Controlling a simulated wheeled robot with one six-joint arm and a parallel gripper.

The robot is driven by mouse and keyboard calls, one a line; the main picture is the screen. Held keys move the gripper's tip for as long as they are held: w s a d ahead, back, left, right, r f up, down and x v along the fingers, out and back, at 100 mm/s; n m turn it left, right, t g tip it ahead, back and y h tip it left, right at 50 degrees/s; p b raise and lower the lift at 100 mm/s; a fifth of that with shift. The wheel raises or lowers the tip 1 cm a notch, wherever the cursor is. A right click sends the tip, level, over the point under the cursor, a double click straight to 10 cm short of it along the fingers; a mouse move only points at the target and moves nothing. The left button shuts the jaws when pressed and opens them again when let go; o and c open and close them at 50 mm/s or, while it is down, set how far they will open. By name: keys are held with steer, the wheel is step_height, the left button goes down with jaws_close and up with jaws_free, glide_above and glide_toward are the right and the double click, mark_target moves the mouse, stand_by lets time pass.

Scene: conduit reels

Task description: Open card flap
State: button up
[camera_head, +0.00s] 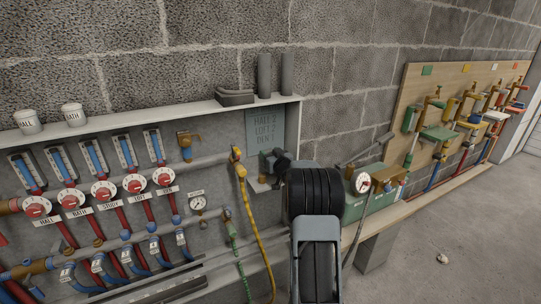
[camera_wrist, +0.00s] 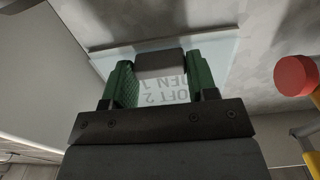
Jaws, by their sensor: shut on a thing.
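The lettered card (camera_head: 265,125), pale grey-green, is upright on the wall panel at its right end. Its lettering reads HALL 2, LOFT 2, DEN 1 in the head view. In the wrist view the pale panel (camera_wrist: 222,52) fills the top middle, with part of the lettering upside down between my fingers. My gripper (camera_wrist: 161,78) has green finger pads and is shut on a dark grey tab (camera_wrist: 160,62) at the panel. In the head view my gripper (camera_head: 268,160) is at the card's lower edge. I cannot tell whether the flap stands away from the card.
A yellow hose (camera_head: 243,195) hangs just left of my gripper, from a brass valve. A red knob (camera_wrist: 295,75) is close on the right in the wrist view. A green box (camera_head: 354,208) and a gauge (camera_head: 362,183) stand on the bench to the right. A shelf (camera_head: 210,108) runs above.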

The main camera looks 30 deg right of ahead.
steer(key=shift+c, duration=1.1)
steer(key=shift+s+r+p, duration=0.35)
steer(key=shift+p, duration=0.65)
steer(key=s+a+r+g+y+p, duration=0.1)
steer(key=s+r+g+p, duration=0.6)
steer(key=p, duration=2.9)
steer(key=s+a+r, duration=0.1)
steer(key=s+r, duration=0.5)
steer(key=s, duration=0.1)
steer(key=shift+s+r+g, duration=0.25)
steer(key=shift+r+g, duration=0.05)
steer(key=shift+r, duration=0.1)
steer(key=shift+s+r+p, duration=0.25)
steer(key=shift+r+p, duration=0.9)
steer(key=shift+r, duration=0.15)
steer(key=o, duration=0.9)
steer(key=shift+o, duration=1)
steer(key=shift+w+f, duration=0.1)
steer(key=shift+f, duration=0.05)
steer(key=shift+o, duration=1)
steer(key=shift+f, duration=0.1)
